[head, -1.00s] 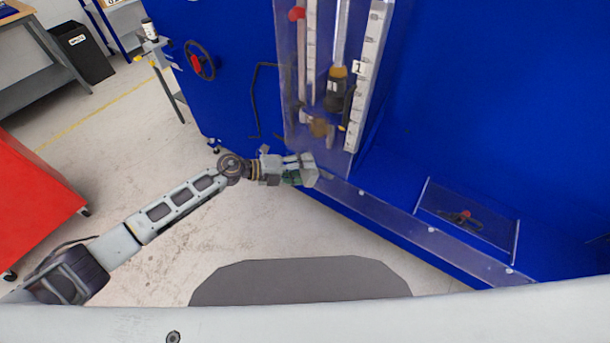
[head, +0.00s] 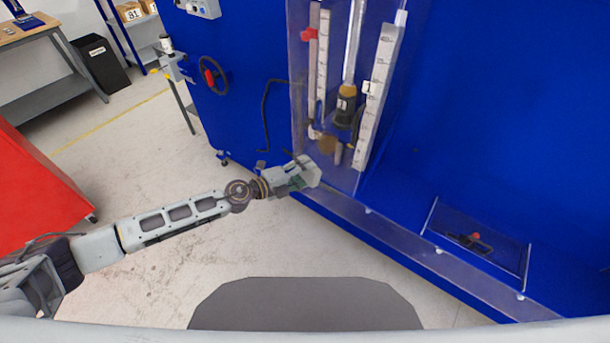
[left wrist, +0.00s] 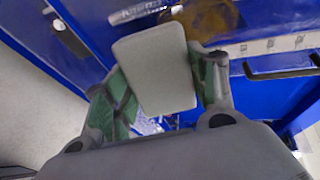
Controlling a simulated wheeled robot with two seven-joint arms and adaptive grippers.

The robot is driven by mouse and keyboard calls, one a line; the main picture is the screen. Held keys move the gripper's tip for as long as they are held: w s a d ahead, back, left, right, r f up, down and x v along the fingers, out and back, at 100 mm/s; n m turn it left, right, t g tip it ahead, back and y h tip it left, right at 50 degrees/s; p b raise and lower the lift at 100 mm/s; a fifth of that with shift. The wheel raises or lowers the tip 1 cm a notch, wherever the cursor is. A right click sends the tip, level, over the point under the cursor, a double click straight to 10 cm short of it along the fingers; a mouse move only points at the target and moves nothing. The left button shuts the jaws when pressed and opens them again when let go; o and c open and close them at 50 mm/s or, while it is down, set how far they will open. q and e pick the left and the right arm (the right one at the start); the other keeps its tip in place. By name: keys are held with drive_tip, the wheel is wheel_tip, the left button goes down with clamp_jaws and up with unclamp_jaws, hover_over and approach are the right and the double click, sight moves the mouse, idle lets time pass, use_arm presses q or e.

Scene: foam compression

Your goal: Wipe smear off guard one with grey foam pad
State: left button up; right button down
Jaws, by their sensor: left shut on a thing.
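My left gripper (head: 303,176) is shut on the grey foam pad (left wrist: 155,68), a pale flat block held between its green-lined fingers. In the head view the pad (head: 313,170) shows at the gripper's tip, close to the lower edge of guard one (head: 347,179). Guard one is a clear upright panel with a small "1" label, in front of scales and tubes on the blue machine. A brown smear (head: 325,142) is low on it, just above the pad; it also shows beyond the pad in the left wrist view (left wrist: 208,18). Whether the pad touches the guard I cannot tell. My right gripper is not in view.
A clear ledge (head: 400,235) runs along the machine's lower front. A second small clear cover (head: 500,262) with a red-knobbed part is at the right. A red cabinet (head: 35,190) stands far left.

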sight(314, 141)
use_arm(q)
drive_tip(key=shift+w+a+r+n+t+y, duration=0.3)
drive_tip(key=shift+w+a+n+t+y, duration=0.1)
drive_tip(key=shift+n+t, duration=0.25)
drive_tip(key=shift+w+a+r+n+t+y, duration=0.35)
drive_tip(key=shift+n+t, duration=0.1)
drive_tip(key=shift+t, duration=0.3)
drive_tip(key=shift+w+a+r+n+t+y, duration=0.3)
drive_tip(key=shift+w+a+n+t, duration=0.1)
drive_tip(key=shift+t, duration=0.2)
drive_tip(key=shift+w+a+r+n+t+y, duration=0.15)
drive_tip(key=shift+w+a+r+n+t, duration=0.2)
drive_tip(key=shift+t, duration=0.25)
drive_tip(key=shift+s+t, duration=0.1)
drive_tip(key=shift+t, duration=0.2)
drive_tip(key=shift+p+x, duration=0.3)
drive_tip(key=shift+x, duration=2.65)
drive_tip(key=shift+b+x, duration=0.4)
drive_tip(key=shift+x, duration=0.6)
